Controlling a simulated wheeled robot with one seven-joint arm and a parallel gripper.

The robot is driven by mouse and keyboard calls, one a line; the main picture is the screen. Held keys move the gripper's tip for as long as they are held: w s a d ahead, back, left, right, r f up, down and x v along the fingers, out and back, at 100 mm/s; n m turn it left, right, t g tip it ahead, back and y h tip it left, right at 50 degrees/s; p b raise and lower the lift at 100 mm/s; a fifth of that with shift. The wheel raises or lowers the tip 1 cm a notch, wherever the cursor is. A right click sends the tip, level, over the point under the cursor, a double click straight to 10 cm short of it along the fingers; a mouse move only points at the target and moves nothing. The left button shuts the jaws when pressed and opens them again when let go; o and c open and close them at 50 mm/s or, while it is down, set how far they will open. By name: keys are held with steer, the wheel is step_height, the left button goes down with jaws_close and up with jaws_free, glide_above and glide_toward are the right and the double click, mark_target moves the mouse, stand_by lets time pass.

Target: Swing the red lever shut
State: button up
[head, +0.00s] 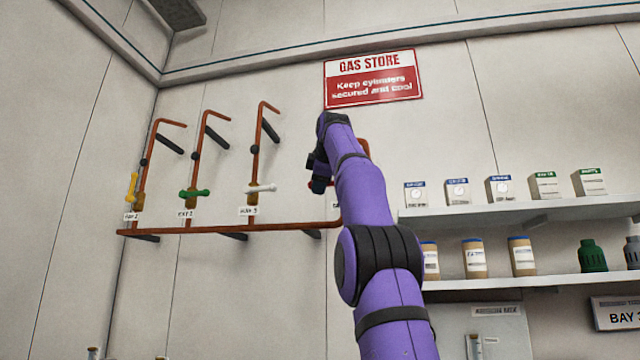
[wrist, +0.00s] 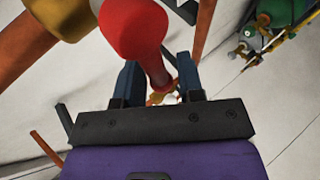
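The red lever (wrist: 133,32) shows large in the wrist view, its thick end near the camera and its narrower stem running down between my gripper's fingers. My gripper (wrist: 159,85) is open, with one finger on each side of the lever. I see a gap beside the stem and cannot tell whether either finger touches it. A brass valve body (wrist: 62,14) is at the top left of the wrist view. In the head view my gripper (head: 318,183) is at the fourth pipe, and my arm hides the red lever.
Yellow (head: 132,187), green (head: 195,193) and white (head: 262,188) levers sit on pipes to the left. A copper rail (head: 220,229) runs below them. Shelves (head: 520,212) with boxes and jars stand to the right of my arm. A gas store sign (head: 373,80) hangs above.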

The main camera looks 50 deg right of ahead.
steer(key=shift+o, duration=0.2)
steer(key=shift+r, duration=0.1)
steer(key=s+a+r, duration=0.2)
steer(key=s+a, duration=0.7)
steer(key=s, duration=0.4)
steer(key=shift+s+r, duration=0.25)
steer(key=shift+s, duration=0.05)
stand_by(0.6)
steer(key=shift+f, duration=0.1)
stand_by(0.4)
